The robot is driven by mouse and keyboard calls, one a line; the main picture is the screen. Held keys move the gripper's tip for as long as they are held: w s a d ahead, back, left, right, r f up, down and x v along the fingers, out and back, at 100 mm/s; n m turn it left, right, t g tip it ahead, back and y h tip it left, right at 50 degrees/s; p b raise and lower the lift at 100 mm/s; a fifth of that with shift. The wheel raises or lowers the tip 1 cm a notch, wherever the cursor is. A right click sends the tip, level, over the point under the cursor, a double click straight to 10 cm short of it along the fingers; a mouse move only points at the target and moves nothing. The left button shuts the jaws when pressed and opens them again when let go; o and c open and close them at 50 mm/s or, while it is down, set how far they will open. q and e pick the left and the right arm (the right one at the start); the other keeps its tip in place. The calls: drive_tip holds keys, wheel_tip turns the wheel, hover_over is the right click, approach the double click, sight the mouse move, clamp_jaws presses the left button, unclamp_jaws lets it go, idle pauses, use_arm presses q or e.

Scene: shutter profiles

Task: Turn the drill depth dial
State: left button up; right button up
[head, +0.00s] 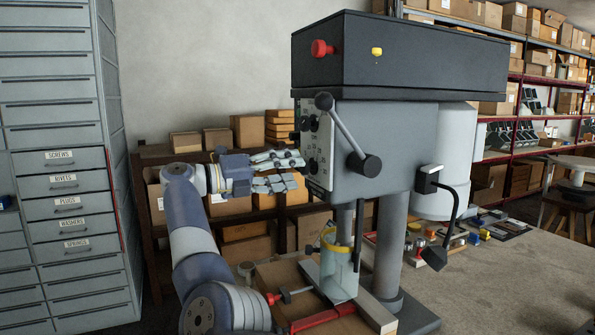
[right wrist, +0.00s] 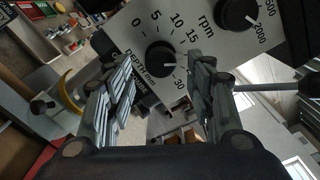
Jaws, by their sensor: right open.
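The drill press (head: 375,150) stands on the bench with a light control panel on its left face. The depth dial (right wrist: 160,61) is a round black knob with a white pointer mark, on a scale marked DEPTH mm; it also shows as a small dark knob (head: 313,166) low on the panel in the head view. My right gripper (head: 299,171) is open, its fingers pointing at the panel. In the right wrist view its fingertips (right wrist: 160,78) lie on either side of the dial, apart from it as far as I can see. My left gripper is not in view.
A black rpm knob (right wrist: 239,14) sits beside the depth dial. The feed lever (head: 345,130) slants across the drill's front. A clear guard (head: 340,268) surrounds the spindle below. A grey drawer cabinet (head: 60,130) stands left; shelves with boxes stand behind.

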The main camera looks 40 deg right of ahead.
drive_tip(key=shift+v, duration=2.2)
drive_tip(key=shift+a, duration=0.1)
